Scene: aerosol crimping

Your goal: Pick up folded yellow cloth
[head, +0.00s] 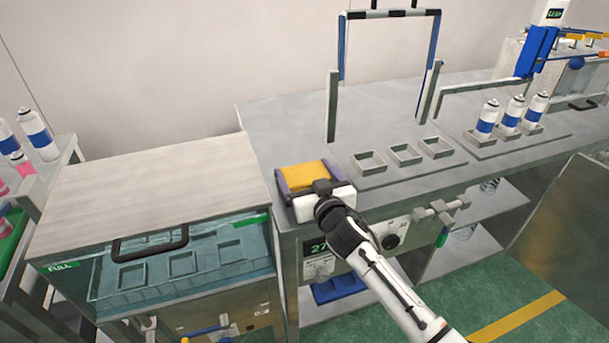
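My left gripper is not in view.
The metal bench (290,115) bears three empty square holders (404,154) and a blue-and-black frame (390,14). Several white-and-blue cans (487,118) stand at the right.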

